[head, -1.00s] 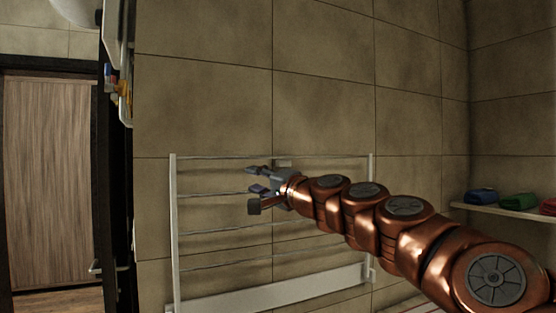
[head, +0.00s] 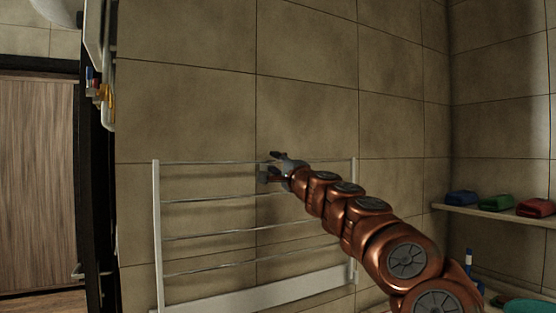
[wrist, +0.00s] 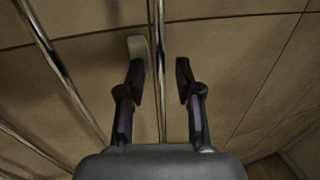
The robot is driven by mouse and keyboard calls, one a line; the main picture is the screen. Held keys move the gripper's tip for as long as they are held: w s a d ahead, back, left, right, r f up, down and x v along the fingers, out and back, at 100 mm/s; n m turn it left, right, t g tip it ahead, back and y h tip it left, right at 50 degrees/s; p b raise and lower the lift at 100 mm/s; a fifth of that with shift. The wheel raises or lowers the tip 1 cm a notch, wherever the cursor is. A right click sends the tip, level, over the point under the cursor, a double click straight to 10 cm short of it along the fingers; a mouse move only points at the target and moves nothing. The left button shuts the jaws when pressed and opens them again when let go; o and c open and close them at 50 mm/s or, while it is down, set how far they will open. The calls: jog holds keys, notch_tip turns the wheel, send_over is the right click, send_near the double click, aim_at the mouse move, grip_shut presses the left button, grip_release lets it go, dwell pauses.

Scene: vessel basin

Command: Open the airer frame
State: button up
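The airer frame (head: 157,235) is on the tiled wall, with white side posts, several thin metal rails and a broad white bar at the bottom. My gripper (head: 275,163) is at the middle of its top rail (head: 200,162). In the wrist view, a metal rail (wrist: 156,40) runs between the two fingers of my gripper (wrist: 161,85). The fingers stand apart, with a gap on both sides of the rail. A pale tab (wrist: 138,48) lies behind the left finger and is partly hidden.
A shelf (head: 490,213) on the right wall holds blue, green and red folded cloths (head: 497,202). A wooden door (head: 38,180) with a dark frame is at the left. The wall above the airer is bare.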

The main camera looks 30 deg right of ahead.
jog(key=shift+x, duration=0.9)
jog(key=shift+d, duration=0.1)
jog(key=shift+c, duration=0.3)
grip_shut()
